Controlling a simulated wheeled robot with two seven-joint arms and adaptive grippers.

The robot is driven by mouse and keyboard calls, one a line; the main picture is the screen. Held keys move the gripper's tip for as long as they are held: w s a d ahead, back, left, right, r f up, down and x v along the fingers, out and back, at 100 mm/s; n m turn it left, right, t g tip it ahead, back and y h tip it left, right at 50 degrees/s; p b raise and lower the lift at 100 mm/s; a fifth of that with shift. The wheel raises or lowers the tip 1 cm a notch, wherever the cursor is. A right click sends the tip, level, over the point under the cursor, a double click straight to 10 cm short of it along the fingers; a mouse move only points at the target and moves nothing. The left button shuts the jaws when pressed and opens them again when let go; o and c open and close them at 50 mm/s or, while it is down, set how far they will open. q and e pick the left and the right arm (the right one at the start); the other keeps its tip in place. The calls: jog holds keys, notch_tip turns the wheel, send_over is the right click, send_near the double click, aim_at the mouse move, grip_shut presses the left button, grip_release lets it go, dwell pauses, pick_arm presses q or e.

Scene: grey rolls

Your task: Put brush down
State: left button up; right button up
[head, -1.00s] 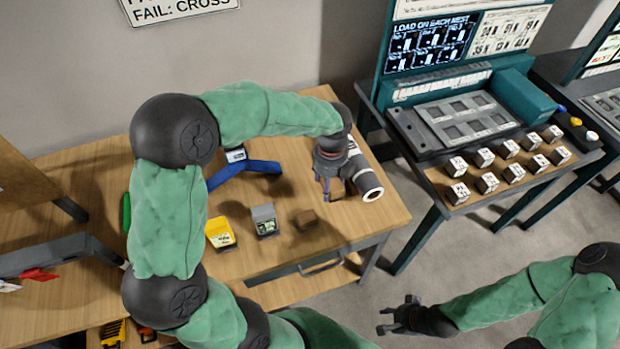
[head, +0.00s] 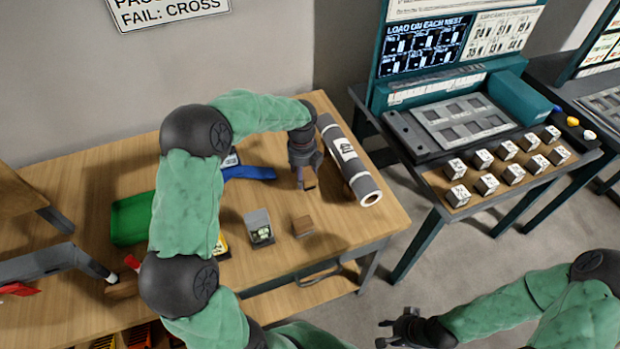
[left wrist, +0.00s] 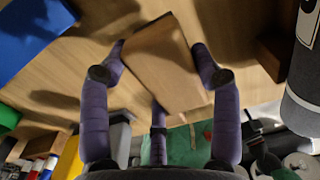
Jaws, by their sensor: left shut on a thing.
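My left gripper (head: 304,181) is shut on a small wooden block-shaped brush (head: 310,179), left of the grey roll on the wooden table. In the left wrist view, the purple fingers of the gripper (left wrist: 160,85) hold the brush (left wrist: 164,62) by its sides. Its plain wooden face shows; I see no bristles. I cannot tell whether its underside touches the table. My right gripper (head: 387,328) is open and empty, off the table at the lower right.
A grey roll (head: 350,163) with a white label lies to the right. A brown block (head: 302,226) and a grey box (head: 258,228) stand nearer the front edge. A blue object (head: 248,173) and a green tray (head: 130,217) are to the left. Bare table (head: 345,225) lies in front of the roll.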

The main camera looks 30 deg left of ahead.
pick_arm(q)
jog(key=shift+w+a+f, duration=0.15)
jog(key=shift+a+f, duration=0.05)
jog(key=shift+f, duration=0.5)
jog(key=shift+w+a+f, duration=0.1)
jog(key=shift+a+f, duration=0.1)
jog(key=shift+f, duration=0.5)
jog(key=shift+w+a+f, duration=0.15)
jog(key=shift+a+f, duration=0.05)
jog(key=shift+f, duration=0.5)
jog(key=o, duration=1)
jog(key=shift+f+b, duration=0.1)
jog(key=shift+b, duration=0.2)
jog(key=shift+f, duration=0.15)
jog(key=shift+r, duration=0.25)
jog(key=r+p, duration=0.1)
jog(key=r, duration=0.3)
jog(key=r+p, duration=0.2)
jog(key=r, duration=0.3)
jog(key=shift+w+a+r, duration=0.15)
jog(key=shift+w, duration=0.05)
jog(key=shift+r, duration=0.55)
